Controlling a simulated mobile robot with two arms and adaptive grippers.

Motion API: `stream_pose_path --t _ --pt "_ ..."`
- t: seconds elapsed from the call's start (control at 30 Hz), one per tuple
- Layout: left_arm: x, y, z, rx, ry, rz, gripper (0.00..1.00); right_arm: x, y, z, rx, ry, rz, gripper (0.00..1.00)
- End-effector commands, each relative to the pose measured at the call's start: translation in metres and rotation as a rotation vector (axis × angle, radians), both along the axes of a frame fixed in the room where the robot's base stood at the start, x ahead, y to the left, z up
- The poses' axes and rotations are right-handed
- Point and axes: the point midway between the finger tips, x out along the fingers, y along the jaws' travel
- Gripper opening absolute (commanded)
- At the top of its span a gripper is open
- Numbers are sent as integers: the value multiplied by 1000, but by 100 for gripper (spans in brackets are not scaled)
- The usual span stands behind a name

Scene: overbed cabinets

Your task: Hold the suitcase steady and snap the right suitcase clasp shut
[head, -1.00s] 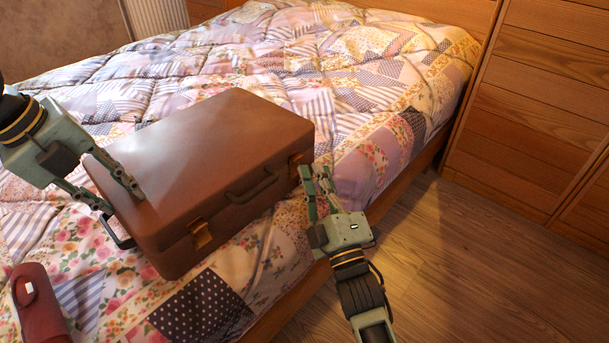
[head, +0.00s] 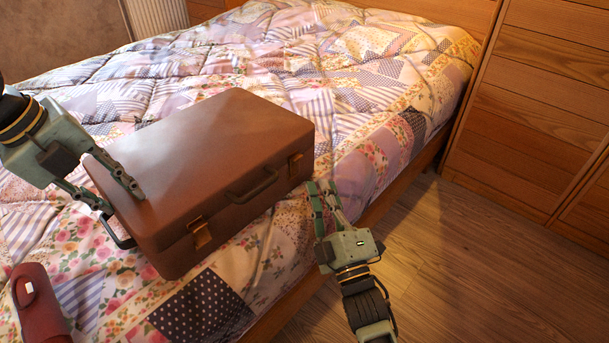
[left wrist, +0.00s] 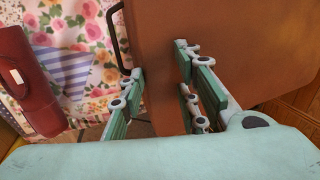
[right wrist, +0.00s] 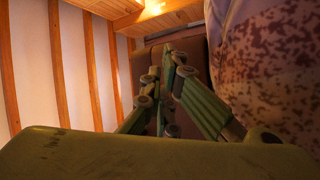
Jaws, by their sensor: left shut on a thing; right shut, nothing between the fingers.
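The brown suitcase (head: 215,165) lies with its lid down on the bed. Its front side carries a handle (head: 253,187), a left clasp (head: 200,234) and a right clasp (head: 296,164). The right clasp lies close against the front; its exact latch state is too small to tell. My left gripper (head: 120,200) is shut on the suitcase's left edge, one finger on the lid and one at the side; the suitcase also shows in the left wrist view (left wrist: 245,50). My right gripper (head: 322,186) is shut and empty, just right of and below the right clasp, apart from it.
A dark red object (head: 38,305) lies on the patchwork bedspread (head: 350,80) at the lower left. A wooden cabinet (head: 530,100) stands at the right. The wooden floor (head: 470,250) beside the bed is clear.

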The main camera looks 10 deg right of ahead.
Motion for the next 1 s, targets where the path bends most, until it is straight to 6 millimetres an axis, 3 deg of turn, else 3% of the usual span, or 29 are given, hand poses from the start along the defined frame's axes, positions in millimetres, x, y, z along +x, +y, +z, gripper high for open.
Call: stream_pose_path --t 0.03,0.43,1.0 --pt "-3 -3 -11 8 19 -13 0 -1 0 -3 0 0 0 0" --pt "-3 -3 -11 8 19 -13 0 -2 -1 -6 0 0 0 0" --pt "-3 -3 -11 8 19 -13 0 -20 -14 -47 0 0 1 0"
